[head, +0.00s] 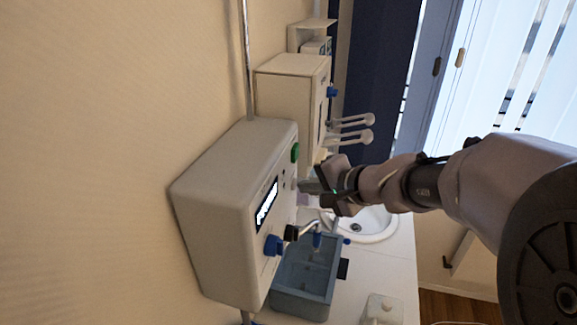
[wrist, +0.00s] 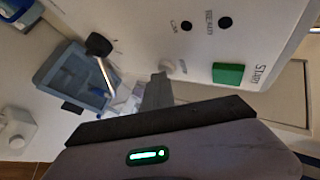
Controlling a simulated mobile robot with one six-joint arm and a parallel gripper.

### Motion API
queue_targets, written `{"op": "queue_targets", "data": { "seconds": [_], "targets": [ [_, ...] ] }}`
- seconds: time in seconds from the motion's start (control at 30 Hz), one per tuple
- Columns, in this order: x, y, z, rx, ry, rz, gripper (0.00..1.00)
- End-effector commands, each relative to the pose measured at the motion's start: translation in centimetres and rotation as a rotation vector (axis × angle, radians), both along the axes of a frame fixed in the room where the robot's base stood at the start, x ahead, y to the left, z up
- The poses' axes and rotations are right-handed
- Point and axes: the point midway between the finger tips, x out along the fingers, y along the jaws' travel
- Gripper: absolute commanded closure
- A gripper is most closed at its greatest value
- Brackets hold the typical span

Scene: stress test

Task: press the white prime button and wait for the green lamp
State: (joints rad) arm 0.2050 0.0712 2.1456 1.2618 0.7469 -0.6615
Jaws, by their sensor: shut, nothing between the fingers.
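A grey-white wall box (head: 215,200) has a control panel facing right, also in the wrist view (wrist: 270,20). On the panel in the wrist view, the small white button (wrist: 177,67) sits just beyond my fingertips, partly hidden by them. My gripper (wrist: 158,88) is shut and empty, pointing at the panel; in the head view it is close to the panel face (head: 306,186). I cannot tell whether it touches the button. Two round lamps or holes, one (wrist: 225,22) and another (wrist: 186,26), look dark. No lit green lamp shows on the panel.
A green START button (wrist: 228,73) is close to my gripper. A spout with a dark collar (wrist: 98,45) juts from the panel above a blue-grey bin (head: 305,285). A white sink (head: 375,228) and another wall box (head: 285,90) stand beyond.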

Motion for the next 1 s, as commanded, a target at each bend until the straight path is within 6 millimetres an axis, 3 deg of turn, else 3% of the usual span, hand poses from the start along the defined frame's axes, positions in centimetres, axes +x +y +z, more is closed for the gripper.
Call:
{"op": "queue_targets", "data": {
  "seconds": [0.23,0.57,1.0],
  "targets": [
    [-0.5,-1.3,-0.1,0.0,0.0,-0.001,1.0],
    [-0.6,-1.6,0.0,0.001,-0.001,-0.001,1.0],
    [-2.2,-5.5,-0.1,0.001,-0.001,-0.003,1.0]
  ]
}}
